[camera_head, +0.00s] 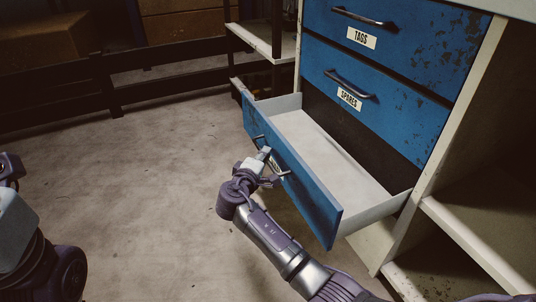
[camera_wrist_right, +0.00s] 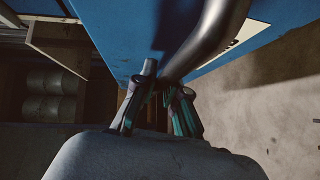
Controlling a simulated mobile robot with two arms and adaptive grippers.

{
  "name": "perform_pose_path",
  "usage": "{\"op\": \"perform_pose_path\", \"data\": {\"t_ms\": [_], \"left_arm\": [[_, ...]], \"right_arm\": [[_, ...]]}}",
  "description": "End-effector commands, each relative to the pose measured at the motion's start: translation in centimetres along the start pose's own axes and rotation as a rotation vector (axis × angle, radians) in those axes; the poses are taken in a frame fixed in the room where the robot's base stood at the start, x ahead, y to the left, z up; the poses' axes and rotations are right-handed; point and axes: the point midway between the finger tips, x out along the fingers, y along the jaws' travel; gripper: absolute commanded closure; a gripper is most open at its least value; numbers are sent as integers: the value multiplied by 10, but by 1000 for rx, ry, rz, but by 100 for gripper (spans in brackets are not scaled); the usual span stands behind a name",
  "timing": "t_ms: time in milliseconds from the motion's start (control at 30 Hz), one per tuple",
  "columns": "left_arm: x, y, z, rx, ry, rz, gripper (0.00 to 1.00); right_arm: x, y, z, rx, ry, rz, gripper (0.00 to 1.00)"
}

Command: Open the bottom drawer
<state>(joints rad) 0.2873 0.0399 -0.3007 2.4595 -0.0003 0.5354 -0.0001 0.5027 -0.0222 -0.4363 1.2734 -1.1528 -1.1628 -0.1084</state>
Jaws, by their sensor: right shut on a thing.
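The bottom drawer (camera_head: 300,182) of the blue cabinet is pulled out, and its empty pale inside shows in the head view. My right gripper (camera_head: 269,166) is at the drawer's front face, shut on its handle. In the right wrist view the dark metal handle (camera_wrist_right: 208,40) runs down to the fingers of my right gripper (camera_wrist_right: 160,90), against the blue front (camera_wrist_right: 125,35). The fingers hide part of the handle. At the left edge of the head view a part of my left arm shows, but its fingertips cannot be made out.
Two shut drawers, labelled TAGS (camera_head: 361,38) and SPARES (camera_head: 349,98), are above the open one. Open shelves (camera_head: 480,235) stand to the right. A dark rail (camera_head: 110,85) and brown boxes (camera_head: 45,42) are at the back left. The floor (camera_head: 150,190) left of the drawer is clear.

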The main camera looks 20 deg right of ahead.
Motion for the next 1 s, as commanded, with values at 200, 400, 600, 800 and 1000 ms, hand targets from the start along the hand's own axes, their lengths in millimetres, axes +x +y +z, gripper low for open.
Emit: {"op": "perform_pose_path", "data": {"t_ms": [200, 400, 600, 800, 1000], "left_arm": [[0, 0, 0, 0, 0, 0, 60], [0, 0, 0, 0, 0, 0, 60], [1, -1, -2, 1, 6, -2, 60], [1, -1, -2, 1, 5, -2, 60], [1, 0, -1, 1, 3, -1, 60]], "right_arm": [[0, -1, 1, -1, -2, -1, 81], [0, 0, 1, 0, -1, -1, 63], [0, 0, 1, 0, -1, 0, 63], [-19, -1, 0, 1, 2, -1, 63], [-62, -2, 0, 2, 2, -5, 63]]}}
